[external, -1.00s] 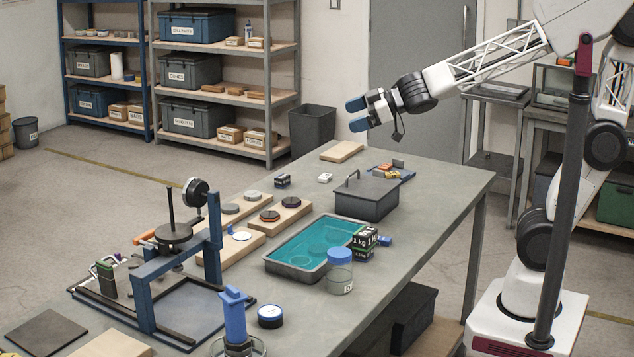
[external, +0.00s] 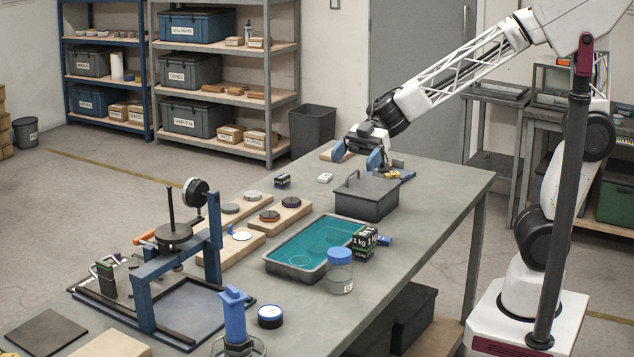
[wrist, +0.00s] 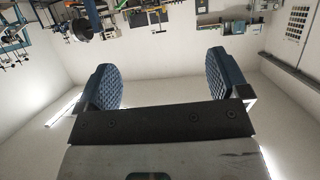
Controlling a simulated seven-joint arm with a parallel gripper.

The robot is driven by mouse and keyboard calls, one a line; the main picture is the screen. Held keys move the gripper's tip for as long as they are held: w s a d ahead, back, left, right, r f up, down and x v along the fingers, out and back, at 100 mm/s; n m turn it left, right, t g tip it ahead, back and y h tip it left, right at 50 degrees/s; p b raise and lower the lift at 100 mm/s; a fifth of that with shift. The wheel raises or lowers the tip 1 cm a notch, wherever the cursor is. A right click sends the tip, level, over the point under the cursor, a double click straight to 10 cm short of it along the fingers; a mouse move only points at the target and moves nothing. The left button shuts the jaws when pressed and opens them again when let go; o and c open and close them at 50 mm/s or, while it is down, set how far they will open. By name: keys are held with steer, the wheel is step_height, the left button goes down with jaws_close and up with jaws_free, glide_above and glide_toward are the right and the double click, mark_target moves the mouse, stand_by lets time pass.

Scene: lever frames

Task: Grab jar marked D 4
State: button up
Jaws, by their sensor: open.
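A clear jar with a blue lid (external: 340,271) stands upright on the table beside the teal tray. It bears a small white label whose marking is too small to read, so I cannot confirm that it is D 4. My gripper (external: 357,157) is over the far end of the table, well beyond the jar, with its blue pads apart and nothing between them. The wrist view also shows my gripper (wrist: 161,80) wide open and empty; I cannot pick out the jar there.
A teal-filled tray (external: 279,267) and a black 1 kg block (external: 364,243) sit close to the jar. A grey lidded box (external: 366,200) stands between my gripper and the jar. A blue-framed lever stand (external: 146,300) is at the front left. The table's right side is clear.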

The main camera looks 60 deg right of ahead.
glide_toward(343, 249)
steer(key=x, duration=0.4)
steer(key=shift+w+r, duration=0.15)
steer(key=shift+w, duration=0.1)
steer(key=shift+x, duration=1.3)
steer(key=shift+a, duration=0.1)
steer(key=shift+s+x, duration=0.2)
steer(key=shift+x, duration=2.3)
